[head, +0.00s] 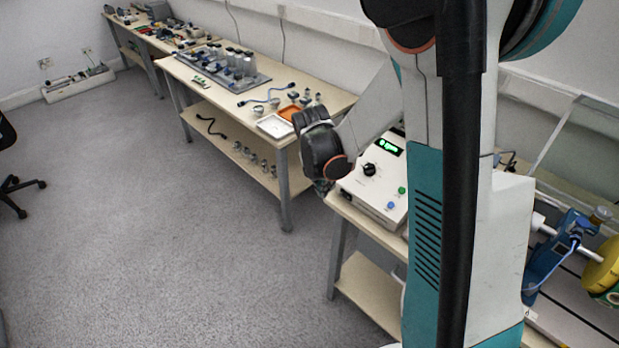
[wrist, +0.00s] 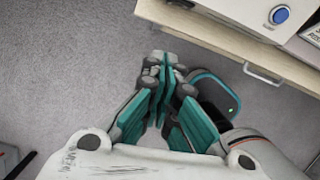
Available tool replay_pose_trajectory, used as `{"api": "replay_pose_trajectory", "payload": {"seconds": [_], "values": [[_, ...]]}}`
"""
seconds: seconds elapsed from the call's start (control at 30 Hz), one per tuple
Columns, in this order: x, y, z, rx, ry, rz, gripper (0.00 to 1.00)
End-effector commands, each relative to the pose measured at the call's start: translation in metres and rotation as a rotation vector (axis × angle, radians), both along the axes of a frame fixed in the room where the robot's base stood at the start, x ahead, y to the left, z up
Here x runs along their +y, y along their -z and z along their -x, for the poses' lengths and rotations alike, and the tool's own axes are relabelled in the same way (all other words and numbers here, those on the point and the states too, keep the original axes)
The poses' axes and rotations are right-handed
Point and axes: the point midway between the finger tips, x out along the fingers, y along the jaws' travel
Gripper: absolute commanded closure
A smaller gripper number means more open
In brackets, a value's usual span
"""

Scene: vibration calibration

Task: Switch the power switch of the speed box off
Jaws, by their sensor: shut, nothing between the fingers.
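The speed box (head: 372,185) is a white box on the bench behind my arm. Its display (head: 389,146) is lit green, and a black knob sits below it. A green button and a blue button (head: 390,205) are near its right end. A small dark spot (head: 346,196) low at its left front may be the power switch; its position is too small to read. In the wrist view the box (wrist: 232,10) shows at the top right, with the blue button (wrist: 280,15). My gripper (wrist: 165,70) is shut and empty, over the floor, apart from the box.
The bench edge (wrist: 225,45) runs across the top right of the wrist view, close to my gripper. Another bench (head: 330,95) with small parts and trays stands to the left. A blue and yellow rig (head: 552,255) is at the right.

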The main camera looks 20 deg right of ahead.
Motion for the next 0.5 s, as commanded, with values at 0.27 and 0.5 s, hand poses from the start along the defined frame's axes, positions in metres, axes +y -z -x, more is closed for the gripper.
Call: {"api": "replay_pose_trajectory", "payload": {"seconds": [0.27,0.5], "values": [[-0.0038,0.0001,0.0128,0.003,0.011,-0.006,1.00],[-0.0045,0.0036,0.0119,0.003,0.011,-0.005,1.00]]}}
